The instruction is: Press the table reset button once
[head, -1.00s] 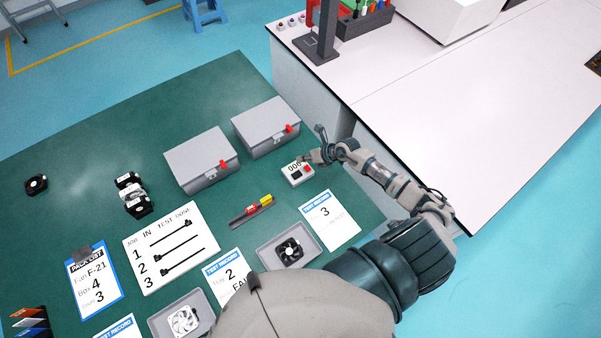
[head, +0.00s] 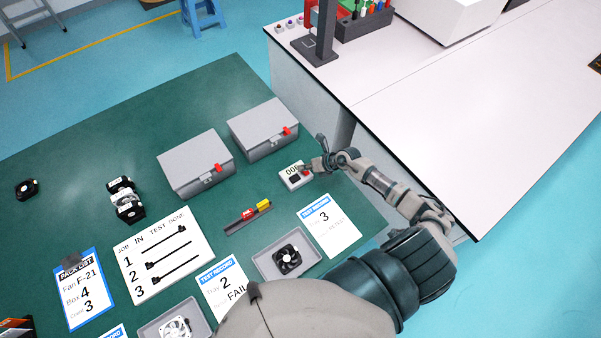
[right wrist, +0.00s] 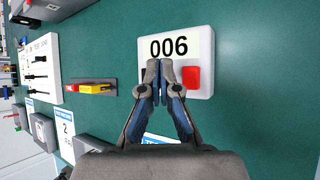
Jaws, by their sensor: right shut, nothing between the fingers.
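A small white counter box (head: 295,179) sits near the right edge of the green table. In the right wrist view the box (right wrist: 206,40) has a display (right wrist: 168,47) reading 006, a red button (right wrist: 191,78) and a dark button (right wrist: 146,75), mostly hidden behind the fingers. My right gripper (head: 311,168) is shut and empty, at the box's right side in the head view. In the right wrist view its fingertips (right wrist: 160,66) appear over the box, between the two buttons, just left of the red one. I cannot tell whether they touch it. My left gripper is not in view.
Two grey lidded boxes (head: 195,164) (head: 262,128) with red latches stand left of the counter. A dark holder (head: 247,217) with red and yellow pieces, a fan tray (head: 262,263) and record cards (head: 328,227) lie nearer. A white bench (head: 440,130) stands to the right.

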